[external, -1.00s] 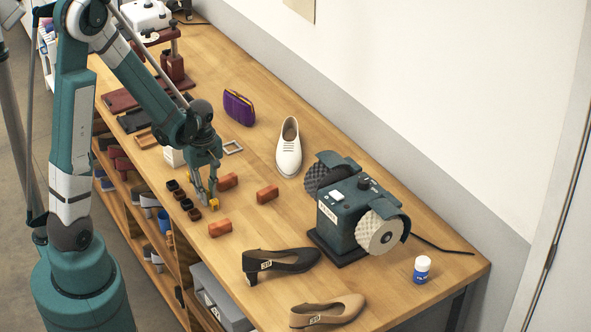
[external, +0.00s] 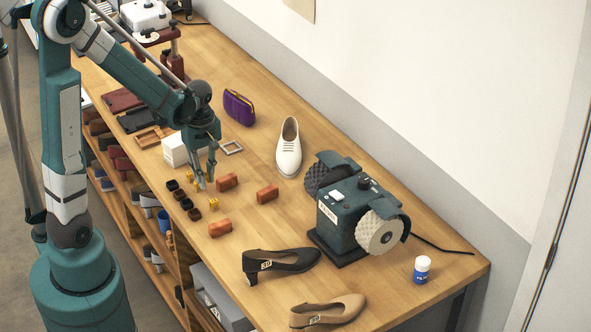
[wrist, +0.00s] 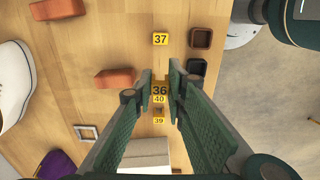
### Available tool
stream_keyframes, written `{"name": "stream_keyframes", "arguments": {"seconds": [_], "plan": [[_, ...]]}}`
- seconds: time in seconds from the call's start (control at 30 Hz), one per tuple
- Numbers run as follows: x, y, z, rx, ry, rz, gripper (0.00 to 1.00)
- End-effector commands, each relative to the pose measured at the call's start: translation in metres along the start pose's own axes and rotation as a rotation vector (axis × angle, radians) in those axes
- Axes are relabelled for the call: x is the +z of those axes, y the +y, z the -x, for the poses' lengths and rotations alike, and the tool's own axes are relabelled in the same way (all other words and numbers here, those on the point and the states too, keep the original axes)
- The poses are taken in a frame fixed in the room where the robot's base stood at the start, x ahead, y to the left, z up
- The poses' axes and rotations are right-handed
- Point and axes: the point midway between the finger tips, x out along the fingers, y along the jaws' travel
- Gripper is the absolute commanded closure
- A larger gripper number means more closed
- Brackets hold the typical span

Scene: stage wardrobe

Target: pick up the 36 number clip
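The yellow 36 number clip (wrist: 160,89) shows in the wrist view between my gripper's two fingertips (wrist: 160,82). My gripper is open, with a narrow gap between its fingers; I cannot tell whether they touch the clip. In the external view my gripper (external: 204,180) points down near the table's front edge, by small yellow clips. The 37 clip (wrist: 160,39) lies apart, ahead of the fingers. The 40 clip (wrist: 159,99) and the 39 clip (wrist: 158,121) lie close behind the 36 clip in the same line.
Brick-red blocks (external: 227,182) lie right of my gripper. Small dark square cups (external: 180,194) stand along the table's front edge. A white box (external: 174,149) stands behind my gripper, with a grey square frame (external: 231,147) nearby. A white shoe (external: 289,148) stands farther right.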

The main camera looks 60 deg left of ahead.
Motion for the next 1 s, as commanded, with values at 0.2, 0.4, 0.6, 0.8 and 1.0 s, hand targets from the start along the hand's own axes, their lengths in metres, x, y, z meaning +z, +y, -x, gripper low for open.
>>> {"name": "stream_keyframes", "arguments": {"seconds": [0.2,0.4,0.6,0.8,1.0], "plan": [[0.0,0.0,0.023,0.0,0.0,0.0,0.9],[0.0,0.0,0.032,0.0,0.0,0.0,0.9],[0.0,0.0,0.033,0.0,0.0,0.0,0.9],[0.0,0.0,0.033,0.0,0.0,0.0,0.9],[0.0,0.0,0.033,0.0,0.0,0.0,0.9]]}}
